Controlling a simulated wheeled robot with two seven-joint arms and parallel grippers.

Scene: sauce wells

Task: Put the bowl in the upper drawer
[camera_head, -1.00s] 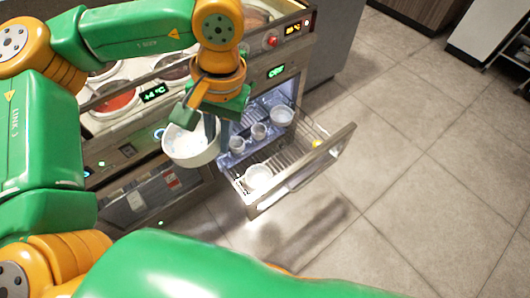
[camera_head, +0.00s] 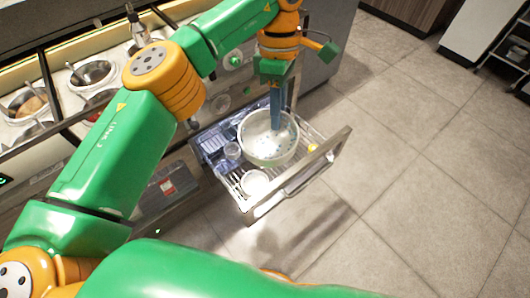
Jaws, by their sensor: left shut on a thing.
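The white bowl (camera_head: 268,148) is over the open upper drawer (camera_head: 247,205), tilted a little, and covers part of its inside. I cannot tell if it touches the drawer floor. My left gripper (camera_head: 277,118) is shut on the bowl's rim from above. The drawer is pulled out, with its front panel and handle (camera_head: 302,178) at the right. My right gripper is not in view.
A small white bowl (camera_head: 255,183) and a clear cup (camera_head: 232,151) are in the drawer, with a yellow item (camera_head: 312,147) near its front. The counter with sauce wells (camera_head: 92,74) is at upper left.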

